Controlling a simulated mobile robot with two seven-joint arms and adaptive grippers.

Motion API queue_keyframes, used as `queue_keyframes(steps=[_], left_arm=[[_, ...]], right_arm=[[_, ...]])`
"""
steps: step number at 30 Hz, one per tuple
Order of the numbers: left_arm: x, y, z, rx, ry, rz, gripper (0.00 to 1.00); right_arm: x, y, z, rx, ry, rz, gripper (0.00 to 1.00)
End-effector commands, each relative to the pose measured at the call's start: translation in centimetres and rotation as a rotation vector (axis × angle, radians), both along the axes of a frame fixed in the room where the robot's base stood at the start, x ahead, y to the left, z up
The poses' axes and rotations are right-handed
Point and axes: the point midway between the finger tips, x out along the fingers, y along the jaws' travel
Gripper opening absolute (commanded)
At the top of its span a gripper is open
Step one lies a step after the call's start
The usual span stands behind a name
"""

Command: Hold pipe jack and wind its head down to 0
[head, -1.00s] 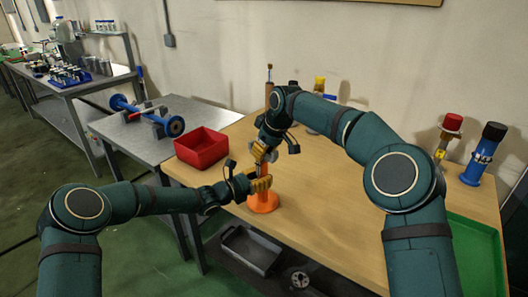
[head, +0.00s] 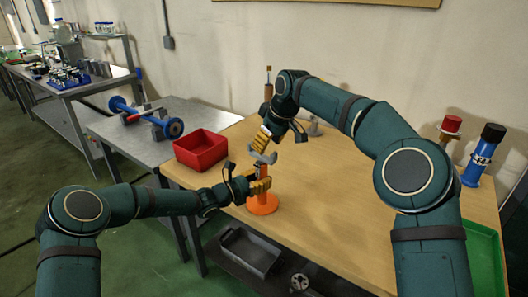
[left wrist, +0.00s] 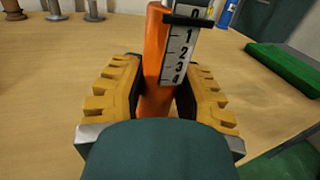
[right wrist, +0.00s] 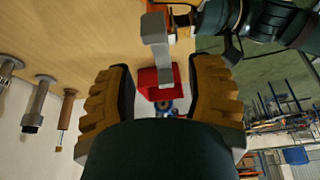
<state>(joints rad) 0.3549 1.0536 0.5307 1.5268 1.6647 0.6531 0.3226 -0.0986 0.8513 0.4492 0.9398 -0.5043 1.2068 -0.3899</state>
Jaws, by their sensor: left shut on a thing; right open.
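The pipe jack stands upright on the wooden table, with an orange round base (head: 262,204) and a grey forked head (head: 263,157). My left gripper (head: 262,182) is shut around its orange column (left wrist: 154,60). In the left wrist view, a scale plate (left wrist: 180,55) shows numbers 0 to 4, and a black pointer bar (left wrist: 190,21) crosses it close to the 0. My right gripper (head: 264,143) is open just above the head. The right wrist view shows the grey head (right wrist: 156,45) ahead of the spread fingers, with nothing gripped.
A red bin (head: 201,150) stands left of the jack. A blue-ended roller piece (head: 150,118) lies on the metal table behind it. A red-capped item (head: 450,128) and a blue cylinder (head: 483,155) stand at the right, by a green tray (head: 482,250). The table's middle is clear.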

Motion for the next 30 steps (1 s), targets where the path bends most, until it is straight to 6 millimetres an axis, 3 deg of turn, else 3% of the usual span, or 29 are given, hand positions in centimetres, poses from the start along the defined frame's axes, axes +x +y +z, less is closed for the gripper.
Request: queue_keyframes(steps=[3, 10, 26, 27, 29, 30], left_arm=[[0.0, 0.0, 0.0, -0.001, -0.001, -0.001, 0.0], [0.0, 0.0, 0.1, -0.001, -0.001, -0.001, 0.0], [0.0, 0.0, 0.1, -0.001, -0.001, 0.0, 0.0], [0.0, 0.0, 0.1, -0.001, -0.001, 0.0, 0.45], [0.0, 0.0, 0.1, -0.001, -0.001, 0.0, 0.62], [0.0, 0.0, 0.1, -0.001, -0.001, 0.0, 0.62]], right_arm=[[-0.6, -0.7, 2.5, 0.002, -0.002, -0.001, 0.53], [-1.5, -1.7, 5.5, 0.002, -0.001, -0.001, 0.53], [-1.8, -2.0, 6.5, 0.001, 0.001, 0.0, 0.53], [-1.8, -2.0, 6.5, 0.001, 0.001, 0.0, 0.53], [-1.8, -2.0, 6.4, 0.001, 0.001, 0.0, 0.53], [-1.8, -2.0, 6.4, 0.001, 0.001, -0.001, 0.53]])
